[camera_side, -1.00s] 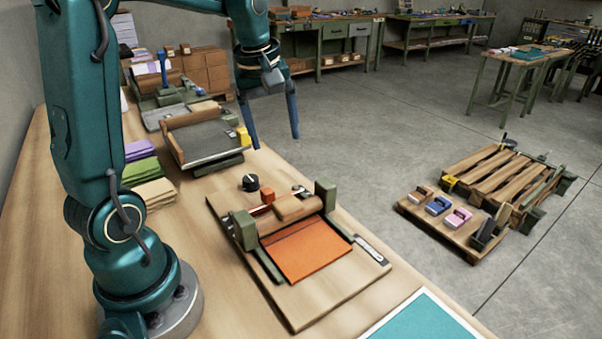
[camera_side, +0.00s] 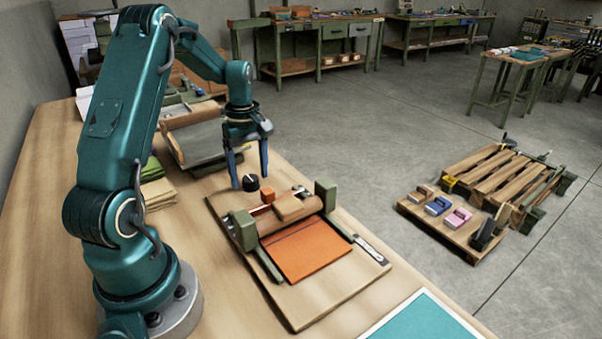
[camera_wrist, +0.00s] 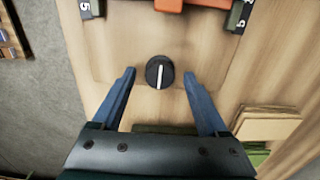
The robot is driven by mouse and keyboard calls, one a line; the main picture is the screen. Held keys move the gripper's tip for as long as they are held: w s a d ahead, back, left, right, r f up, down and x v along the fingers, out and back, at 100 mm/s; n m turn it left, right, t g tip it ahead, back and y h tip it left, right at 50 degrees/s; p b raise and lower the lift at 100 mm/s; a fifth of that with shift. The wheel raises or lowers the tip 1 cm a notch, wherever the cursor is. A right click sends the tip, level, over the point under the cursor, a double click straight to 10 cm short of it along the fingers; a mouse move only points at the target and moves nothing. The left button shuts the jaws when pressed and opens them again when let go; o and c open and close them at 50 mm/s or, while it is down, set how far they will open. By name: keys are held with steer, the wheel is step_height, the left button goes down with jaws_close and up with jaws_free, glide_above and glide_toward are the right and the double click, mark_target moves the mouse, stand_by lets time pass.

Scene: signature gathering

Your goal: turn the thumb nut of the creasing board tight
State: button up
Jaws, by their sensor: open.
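The thumb nut, a round black knob (camera_side: 250,182) with a white line on top, sits at the back corner of the wooden creasing board (camera_side: 300,312). An orange sheet (camera_side: 305,249) lies on the board under a wooden roller bar (camera_side: 297,208) between green end blocks. My gripper (camera_side: 251,182) is open, its two blue fingers pointing down just above and around the knob. In the wrist view the knob (camera_wrist: 160,72) lies slightly beyond and between the open fingertips (camera_wrist: 160,74), touching neither. Its white line runs nearly straight up the picture. I cannot tell the exact height gap.
A second board with a grey bed (camera_side: 200,142) stands behind my gripper. Stacks of green and tan sheets (camera_side: 158,193) lie to the left. A teal mat (camera_side: 425,322) lies at the front edge. The bench in front of the board is mostly clear.

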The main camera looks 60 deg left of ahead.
jaws_close()
steer(key=shift+m, duration=0.4)
steer(key=m, duration=1.3)
steer(key=shift+m, duration=2)
